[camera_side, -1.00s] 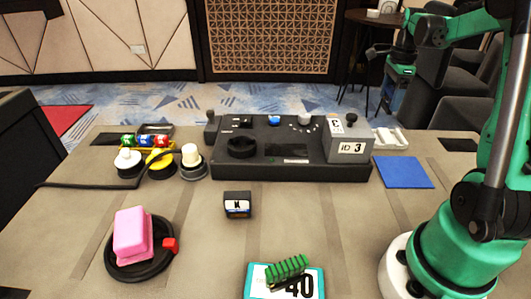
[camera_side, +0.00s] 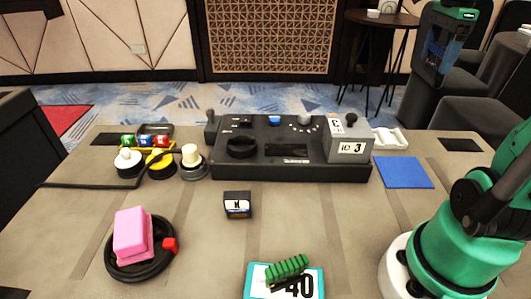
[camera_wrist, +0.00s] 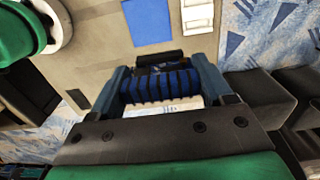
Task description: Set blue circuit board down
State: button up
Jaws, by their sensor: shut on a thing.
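A blue ribbed piece, which I take as the blue circuit board (camera_wrist: 158,86), sits between the two fingers of my gripper (camera_wrist: 160,70) in the wrist view. The gripper is shut on it; a white part shows beneath the ribs. In the side view my gripper (camera_side: 444,50) is high at the upper right, past the table's far edge and in front of dark chairs. The held board is hard to make out there. A flat blue square (camera_side: 403,172) lies bare on the table at right; it also shows in the wrist view (camera_wrist: 147,20).
A dark control console (camera_side: 285,160) stands at the back centre, with a white tray (camera_side: 390,138) beside it. A green ribbed piece (camera_side: 287,269) rests on a card marked 40. A pink block (camera_side: 130,235) sits on a black round base.

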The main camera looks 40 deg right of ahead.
jog(key=s+a+f, duration=0.2)
jog(key=s+a, duration=0.3)
jog(key=s, duration=0.1)
notch_tip(320, 180, down, 20)
jog(key=shift+w+a+r, duration=0.1)
jog(key=shift+r, duration=0.1)
dwell(0.5)
jog(key=shift+f, duration=0.1)
jog(key=o, duration=1.2)
jog(key=shift+r, duration=6.1)
